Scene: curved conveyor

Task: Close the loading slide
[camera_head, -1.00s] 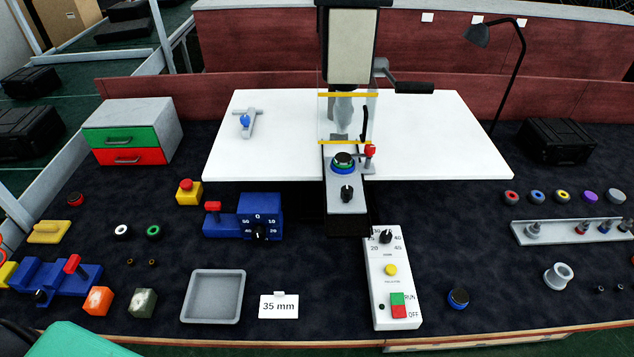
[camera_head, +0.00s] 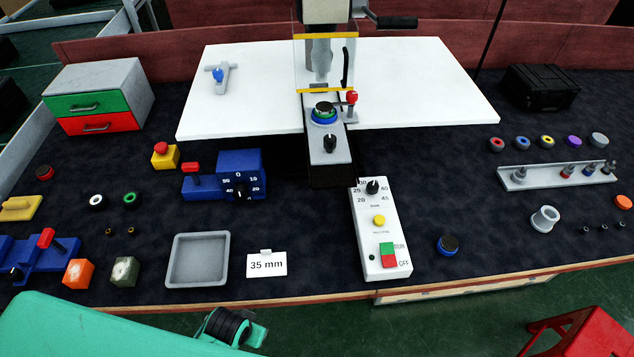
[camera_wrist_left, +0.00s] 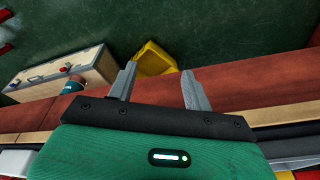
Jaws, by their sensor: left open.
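The loading slide (camera_head: 328,147) is a grey bar on a dark base. It sticks out toward me from under the machine press (camera_head: 326,62) at the middle of the bench. A black knob (camera_head: 330,143) stands on its near end, and a round black, green and blue part (camera_head: 323,113) sits farther back on it. My left arm comes in at the lower left in the head view, well away from the slide. My left gripper (camera_wrist_left: 159,70) is open and empty in the left wrist view, with its two grey fingers apart. My right gripper is not in view.
A white control box (camera_head: 380,235) with a RUN/OFF switch stands in front of the slide. A red-topped post (camera_head: 351,103) stands close on the slide's right. A grey tray (camera_head: 198,285) and a 35 mm card (camera_head: 266,264) lie at front left. A red stool (camera_head: 590,330) stands at lower right.

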